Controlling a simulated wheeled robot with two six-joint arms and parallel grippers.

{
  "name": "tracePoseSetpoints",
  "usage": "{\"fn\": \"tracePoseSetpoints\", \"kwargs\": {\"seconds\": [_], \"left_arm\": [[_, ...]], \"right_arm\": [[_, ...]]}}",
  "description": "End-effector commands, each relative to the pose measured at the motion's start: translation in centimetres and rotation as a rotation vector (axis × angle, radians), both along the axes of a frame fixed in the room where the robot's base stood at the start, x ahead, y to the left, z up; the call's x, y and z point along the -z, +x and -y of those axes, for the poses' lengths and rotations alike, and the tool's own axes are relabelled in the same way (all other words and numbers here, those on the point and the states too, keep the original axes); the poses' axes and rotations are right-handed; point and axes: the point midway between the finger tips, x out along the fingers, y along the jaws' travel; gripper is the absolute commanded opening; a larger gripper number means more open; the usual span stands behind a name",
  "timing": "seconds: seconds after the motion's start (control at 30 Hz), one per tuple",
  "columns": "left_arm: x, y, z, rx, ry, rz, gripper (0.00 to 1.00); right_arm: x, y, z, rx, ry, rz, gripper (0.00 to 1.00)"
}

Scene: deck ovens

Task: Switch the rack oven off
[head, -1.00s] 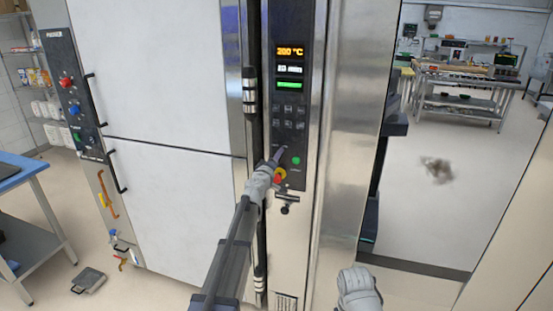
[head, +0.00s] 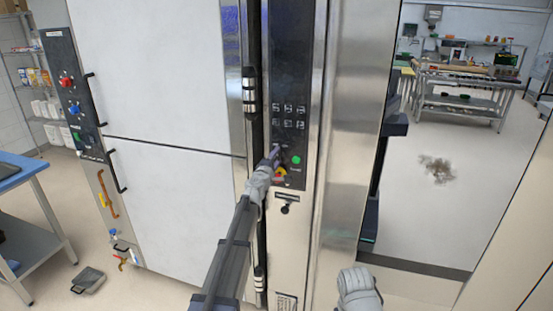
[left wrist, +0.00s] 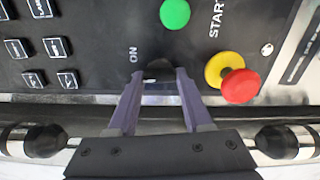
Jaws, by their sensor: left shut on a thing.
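The rack oven's black control panel (head: 291,65) is upright in the middle of the head view, and its display area is dark. My left gripper (head: 275,153) is at the lower part of this panel. In the left wrist view, its two fingers (left wrist: 160,80) are shut on a small black rotary switch (left wrist: 159,70) beside the word ON. A green button (left wrist: 175,13) marked START and a red stop button (left wrist: 240,86) on a yellow ring are close by. My right gripper (head: 358,288) is low in the head view, away from the panel; its fingers do not show clearly.
White doors (head: 150,70) with black handles stand left of the panel. A steel side (head: 345,130) is on its right. A blue-topped table (head: 25,165) is at far left. Open floor with a dark smudge (head: 437,168) and steel tables (head: 465,85) lie at the right.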

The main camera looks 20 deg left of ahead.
Motion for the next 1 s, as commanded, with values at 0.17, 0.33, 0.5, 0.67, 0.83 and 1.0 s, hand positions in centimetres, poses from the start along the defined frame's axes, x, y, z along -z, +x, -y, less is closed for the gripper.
{"fn": "tracePoseSetpoints", "kwargs": {"seconds": [0.17, 0.33, 0.5, 0.67, 0.83, 1.0], "left_arm": [[0.09, -0.04, -0.01, 0.0, -0.147, -0.005, 0.0], [0.13, -0.04, 0.0, 0.0, -0.264, -0.009, 0.0], [0.16, -0.05, 0.03, 0.0, -0.35, -0.012, 0.0], [0.17, -0.05, 0.04, 0.0, -0.399, -0.014, 0.0], [0.18, -0.06, 0.05, 0.0, -0.426, -0.015, 0.0], [0.19, -0.06, 0.05, 0.0, -0.435, -0.015, 0.0]], "right_arm": [[0.09, -0.01, 0.0, 0.0, 0.0, 0.0, 0.5], [0.13, 0.0, 0.0, 0.0, 0.0, 0.0, 0.5], [0.15, 0.0, 0.0, 0.0, 0.0, 0.0, 0.5], [0.17, 0.0, 0.0, 0.0, 0.0, 0.0, 0.5], [0.18, 0.0, 0.0, 0.0, 0.0, 0.0, 0.5], [0.18, 0.0, 0.0, 0.0, 0.0, 0.0, 0.5]]}}
